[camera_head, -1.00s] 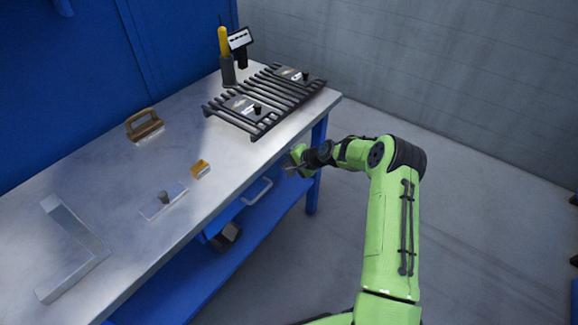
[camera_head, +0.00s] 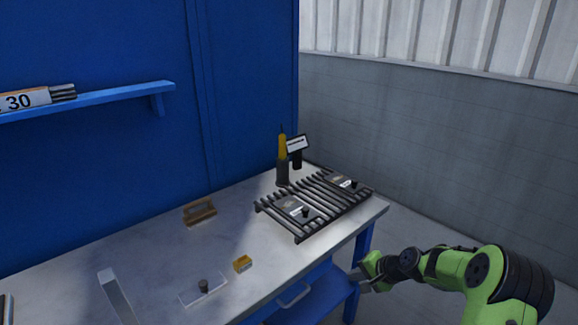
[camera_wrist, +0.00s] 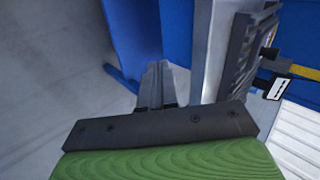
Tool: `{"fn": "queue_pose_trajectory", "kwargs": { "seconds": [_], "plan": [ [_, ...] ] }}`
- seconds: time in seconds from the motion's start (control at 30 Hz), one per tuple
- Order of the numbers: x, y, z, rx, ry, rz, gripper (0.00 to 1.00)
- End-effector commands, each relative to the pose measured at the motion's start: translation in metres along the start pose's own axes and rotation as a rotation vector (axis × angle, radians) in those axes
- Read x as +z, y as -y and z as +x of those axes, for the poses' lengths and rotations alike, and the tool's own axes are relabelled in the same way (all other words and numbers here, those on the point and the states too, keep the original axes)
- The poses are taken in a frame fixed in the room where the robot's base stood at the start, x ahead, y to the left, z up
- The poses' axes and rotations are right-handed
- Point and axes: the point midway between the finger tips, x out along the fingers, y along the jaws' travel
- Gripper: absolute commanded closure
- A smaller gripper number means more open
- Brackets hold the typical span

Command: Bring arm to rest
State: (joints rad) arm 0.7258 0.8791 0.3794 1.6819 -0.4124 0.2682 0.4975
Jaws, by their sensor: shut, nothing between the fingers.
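My green arm (camera_head: 470,268) is folded at the right of the head view, beside the workbench's right front corner. My gripper (camera_head: 362,284) is off the bench edge, near the blue bench leg, and touches nothing that I can see. In the wrist view my gripper (camera_wrist: 157,85) shows its two fingers together, with nothing between them. The workbench (camera_head: 140,250) has a bare metal top and blue legs.
A slatted black rack (camera_head: 325,190) bears two flat plates with dark knobs. A brown-handled block (camera_head: 200,212), a small yellow box (camera_head: 242,263), a knobbed plate (camera_head: 204,288) and a metal angle (camera_head: 115,295) lie on the bench.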

Motion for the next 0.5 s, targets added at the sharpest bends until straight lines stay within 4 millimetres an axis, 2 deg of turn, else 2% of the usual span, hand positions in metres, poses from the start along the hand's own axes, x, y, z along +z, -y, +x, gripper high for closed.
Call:
{"fn": "queue_pose_trajectory", "kwargs": {
  "seconds": [0.03,0.1,0.2,0.37,0.5],
  "plan": [
    [0.014,0.027,-0.022,0.04,0.004,-0.09,1.0],
    [0.04,0.052,-0.055,0.124,0.012,-0.221,1.0],
    [0.077,0.079,-0.106,0.236,0.012,-0.391,1.0],
    [0.14,0.105,-0.192,0.375,-0.014,-0.612,1.0],
    [0.195,0.107,-0.265,0.45,-0.047,-0.756,1.0]
  ]
}}
